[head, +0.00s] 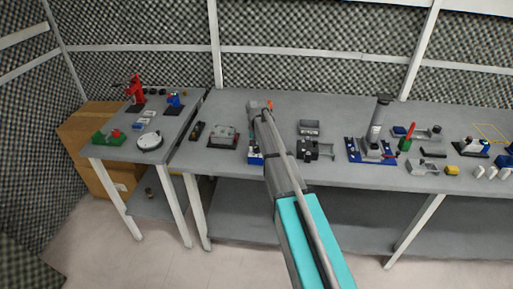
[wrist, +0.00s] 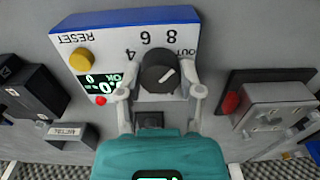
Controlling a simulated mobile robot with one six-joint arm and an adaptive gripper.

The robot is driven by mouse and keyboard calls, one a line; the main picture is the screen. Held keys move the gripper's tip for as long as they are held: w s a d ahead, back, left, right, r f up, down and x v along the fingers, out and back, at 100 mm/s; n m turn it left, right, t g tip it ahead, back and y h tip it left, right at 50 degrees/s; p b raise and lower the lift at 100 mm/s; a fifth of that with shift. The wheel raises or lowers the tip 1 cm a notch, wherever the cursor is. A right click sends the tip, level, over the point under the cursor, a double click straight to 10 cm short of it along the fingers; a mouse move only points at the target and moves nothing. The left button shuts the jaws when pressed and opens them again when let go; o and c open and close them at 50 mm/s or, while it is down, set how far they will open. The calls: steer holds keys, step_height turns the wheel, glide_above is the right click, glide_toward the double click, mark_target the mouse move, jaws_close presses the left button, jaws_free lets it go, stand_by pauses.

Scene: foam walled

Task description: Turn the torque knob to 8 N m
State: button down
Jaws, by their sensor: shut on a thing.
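The torque knob (wrist: 158,72) is a dark round knob on a white panel (wrist: 112,45) with a blue edge, in the wrist view. The panel's lettering appears upside down, with 4, 6 and 8 around the knob and OUT to its right. The knob's white mark slants toward the upper right, roughly toward the OUT side. My gripper (wrist: 161,90) has its two grey fingers on either side of the knob, shut on it. A small green-lit display (wrist: 98,84) is left of the knob; its digits are partly hidden by my finger. In the head view, my arm covers most of the panel (head: 255,158).
A yellow RESET button (wrist: 81,61) and a red button (wrist: 101,100) sit on the panel. A grey box with a red part (wrist: 270,110) stands to the right, black blocks (wrist: 35,95) to the left. In the head view, other fixtures line the long bench (head: 340,172).

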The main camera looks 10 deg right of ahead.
steer(key=n, duration=0.3)
steer(key=shift+n, duration=0.3)
stand_by(0.4)
steer(key=shift+c, duration=1.2)
jaws_free()
